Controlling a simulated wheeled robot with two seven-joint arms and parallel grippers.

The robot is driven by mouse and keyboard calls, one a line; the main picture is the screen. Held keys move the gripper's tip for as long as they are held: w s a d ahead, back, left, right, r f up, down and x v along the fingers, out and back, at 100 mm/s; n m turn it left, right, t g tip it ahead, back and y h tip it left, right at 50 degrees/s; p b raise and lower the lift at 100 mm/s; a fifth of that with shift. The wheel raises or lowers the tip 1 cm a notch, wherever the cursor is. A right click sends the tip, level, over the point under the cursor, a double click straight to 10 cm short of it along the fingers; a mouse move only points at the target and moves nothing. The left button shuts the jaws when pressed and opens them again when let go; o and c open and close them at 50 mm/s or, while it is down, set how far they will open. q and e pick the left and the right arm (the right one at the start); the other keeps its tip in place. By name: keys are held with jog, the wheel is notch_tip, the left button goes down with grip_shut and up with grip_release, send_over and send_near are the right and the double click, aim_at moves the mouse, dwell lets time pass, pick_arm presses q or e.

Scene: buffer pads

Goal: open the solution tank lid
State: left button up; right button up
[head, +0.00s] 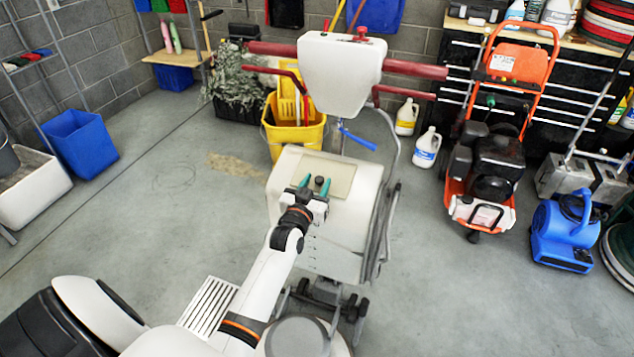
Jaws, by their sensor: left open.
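The white floor machine (342,235) stands in front of me, with red handlebars and a white upper tank (340,72). On top of its lower body is a beige panel, which looks like the solution tank lid (343,172), lying flat and closed. A small dark knob (319,181) shows at the panel's near left part. My left gripper (315,184) is open, its two teal-tipped fingers on either side of the knob as seen from above. I cannot tell whether the fingers touch it. My right gripper is not in view.
A yellow mop bucket (292,135) stands close behind the machine. White jugs (427,148), an orange pressure washer (490,150) and a blue blower (565,232) are to the right. A blue bin (78,143) is at the left. The floor on the left is mostly clear.

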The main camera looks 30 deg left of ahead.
pick_arm(q)
jog(key=shift+w+a, duration=0.1)
jog(key=shift+w, duration=0.25)
jog(key=shift+c, duration=0.5)
grip_shut()
